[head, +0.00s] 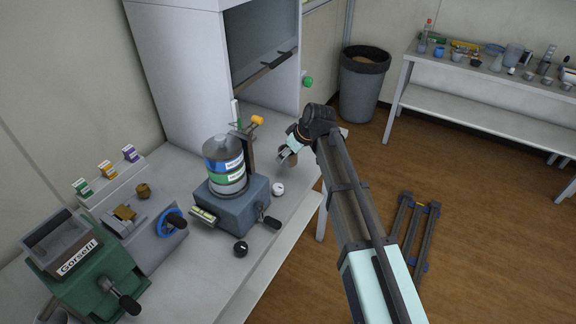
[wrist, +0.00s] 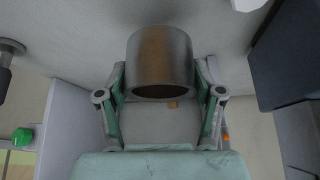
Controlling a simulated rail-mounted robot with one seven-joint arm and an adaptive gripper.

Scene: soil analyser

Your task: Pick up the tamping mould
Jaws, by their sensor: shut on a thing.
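The tamping mould (wrist: 160,60) is a short, hollow, grey-brown metal cylinder in the wrist view, with its dark open end towards the camera. My gripper (wrist: 161,76) has one finger on each side of it and is shut on its wall.
A white cabinet (head: 180,70) stands behind. A green machine (head: 85,265) is at the left.

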